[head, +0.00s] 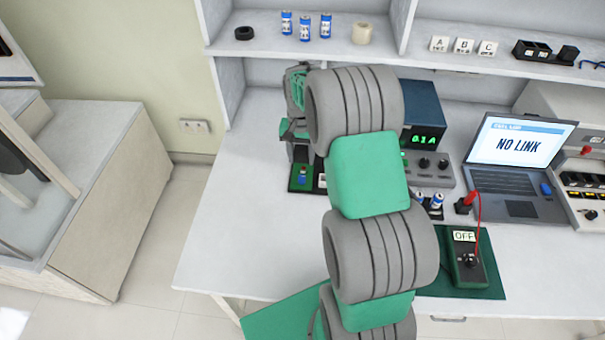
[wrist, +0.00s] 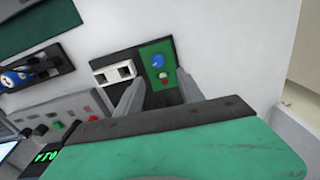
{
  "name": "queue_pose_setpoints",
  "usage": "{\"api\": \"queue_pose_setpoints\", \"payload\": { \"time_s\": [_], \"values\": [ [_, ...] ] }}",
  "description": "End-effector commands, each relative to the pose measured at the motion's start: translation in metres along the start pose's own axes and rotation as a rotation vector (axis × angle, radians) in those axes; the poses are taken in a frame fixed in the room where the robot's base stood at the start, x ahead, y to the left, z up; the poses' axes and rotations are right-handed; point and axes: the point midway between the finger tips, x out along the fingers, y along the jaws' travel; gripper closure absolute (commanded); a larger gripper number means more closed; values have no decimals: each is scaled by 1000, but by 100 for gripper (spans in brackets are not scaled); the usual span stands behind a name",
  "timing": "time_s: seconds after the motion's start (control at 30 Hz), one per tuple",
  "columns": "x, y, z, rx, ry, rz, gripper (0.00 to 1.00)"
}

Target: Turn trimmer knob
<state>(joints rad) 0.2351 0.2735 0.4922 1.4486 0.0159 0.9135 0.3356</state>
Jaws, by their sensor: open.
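The likely trimmer knob is a small round blue knob (wrist: 158,60) on a green board (wrist: 150,50). My gripper (wrist: 160,84) is open and empty in the wrist view. I cannot tell the height above the board.
A power supply (head: 428,165) reading 0.1A stands behind my arm. A laptop (head: 515,150) showing NO LINK and a meter (head: 468,265) marked OFF are to the right. The bench's left front is clear.

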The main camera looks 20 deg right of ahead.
Motion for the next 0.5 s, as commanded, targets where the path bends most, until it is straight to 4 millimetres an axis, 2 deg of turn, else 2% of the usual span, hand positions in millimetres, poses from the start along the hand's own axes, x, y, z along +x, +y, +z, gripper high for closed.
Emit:
{"api": "queue_pose_setpoints", "payload": {
  "time_s": [0.03,0.13,0.23,0.5],
  "values": [
    [7,3,7,45,-19,8,55],
    [10,3,8,91,-19,8,55],
    [21,3,8,94,-21,9,55],
    [70,4,8,93,-19,8,55]
  ]
}}
